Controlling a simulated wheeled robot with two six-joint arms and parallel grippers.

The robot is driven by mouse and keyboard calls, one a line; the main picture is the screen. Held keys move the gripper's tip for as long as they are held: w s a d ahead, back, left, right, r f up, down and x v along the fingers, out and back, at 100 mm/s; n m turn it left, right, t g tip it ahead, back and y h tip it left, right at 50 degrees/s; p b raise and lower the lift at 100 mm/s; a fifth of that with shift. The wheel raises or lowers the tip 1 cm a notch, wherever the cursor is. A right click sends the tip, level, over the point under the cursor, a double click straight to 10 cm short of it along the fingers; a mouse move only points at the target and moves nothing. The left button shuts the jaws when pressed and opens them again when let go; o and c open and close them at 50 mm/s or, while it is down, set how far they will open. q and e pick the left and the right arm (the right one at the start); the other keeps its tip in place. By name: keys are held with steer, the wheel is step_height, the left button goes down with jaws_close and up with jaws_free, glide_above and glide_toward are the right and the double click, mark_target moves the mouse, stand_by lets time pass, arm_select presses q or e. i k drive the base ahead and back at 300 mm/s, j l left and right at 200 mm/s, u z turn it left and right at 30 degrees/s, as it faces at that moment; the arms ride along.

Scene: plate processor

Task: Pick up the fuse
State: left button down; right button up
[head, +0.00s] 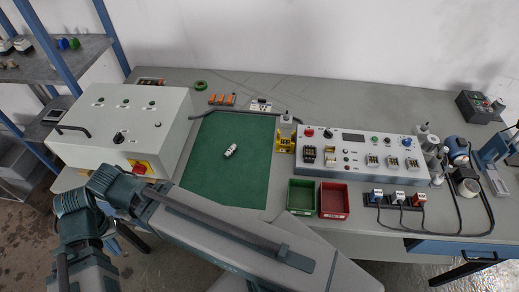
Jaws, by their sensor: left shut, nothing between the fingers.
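A small white piece with dark marks, which looks like the fuse (231,151), lies tilted on the green mat (222,187) in the middle of the bench. Nothing is touching it. My left arm (240,235) crosses the lower left of the head view, in front of the mat's near edge and well apart from the fuse. My left gripper is shut and empty; its fingertips are hard to make out at the lower left. My right gripper is not in view.
A grey control box (125,122) stands left of the mat. A panel (360,152) with knobs and sockets stands to its right. A green bin (301,196) and a red bin (334,200) sit in front of the panel. Small orange parts (222,99) lie behind the mat.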

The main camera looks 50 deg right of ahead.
mark_target(231, 149)
steer(key=z, duration=1.35)
